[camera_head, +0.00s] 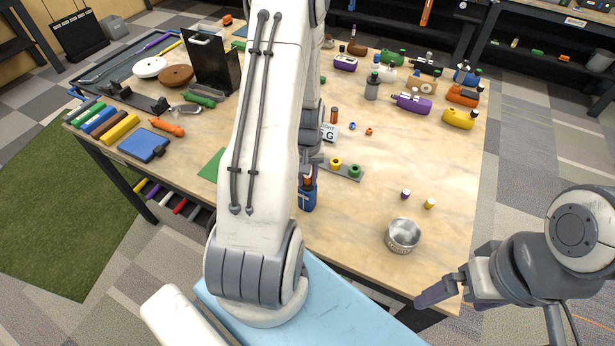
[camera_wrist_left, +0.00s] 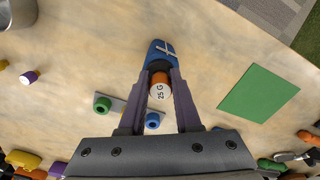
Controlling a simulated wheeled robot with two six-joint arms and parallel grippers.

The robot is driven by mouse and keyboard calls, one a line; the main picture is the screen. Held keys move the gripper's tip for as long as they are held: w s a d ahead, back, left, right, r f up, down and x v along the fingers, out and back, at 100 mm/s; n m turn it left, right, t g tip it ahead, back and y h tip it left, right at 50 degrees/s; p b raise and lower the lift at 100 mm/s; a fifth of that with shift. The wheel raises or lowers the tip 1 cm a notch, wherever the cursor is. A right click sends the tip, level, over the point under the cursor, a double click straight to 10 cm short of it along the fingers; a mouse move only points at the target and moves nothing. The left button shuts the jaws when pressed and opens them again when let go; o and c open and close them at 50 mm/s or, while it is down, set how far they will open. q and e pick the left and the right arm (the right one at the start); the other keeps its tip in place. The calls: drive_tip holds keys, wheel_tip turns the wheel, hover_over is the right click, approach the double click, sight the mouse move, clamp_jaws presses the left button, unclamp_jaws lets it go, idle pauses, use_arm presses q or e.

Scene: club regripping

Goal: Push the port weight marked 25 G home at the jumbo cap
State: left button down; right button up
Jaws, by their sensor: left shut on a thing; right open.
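The port weight marked 25 G (camera_wrist_left: 160,90) has a white end with the marking and an orange band. My left gripper (camera_wrist_left: 161,84) is shut on it, one finger on each side. The blue jumbo cap (camera_wrist_left: 157,52) with a white mark lies directly beyond the weight, whose orange part meets it; how deep it sits I cannot tell. In the head view the blue cap (camera_head: 307,198) stands near the table's front edge below my left gripper (camera_head: 309,177), with orange showing at its top. My right gripper (camera_head: 455,299) is open and empty off the front right edge.
A metal bowl (camera_head: 403,237), a purple-and-white weight (camera_head: 405,194) and a yellow-and-white weight (camera_head: 429,203) stand to the right. A grey strip (camera_head: 346,172) with coloured rings lies close behind the cap. A green mat (camera_wrist_left: 259,92) lies flat nearby. The front right tabletop is mostly clear.

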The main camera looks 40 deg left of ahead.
use_arm(q)
drive_tip(key=shift+f, duration=0.1)
drive_tip(key=c, duration=0.5)
unclamp_jaws()
drive_tip(key=shift+f, duration=0.1)
wheel_tip(320, 180, up, 11)
drive_tip(key=shift+f+b, duration=0.2)
drive_tip(key=shift+b, duration=0.9)
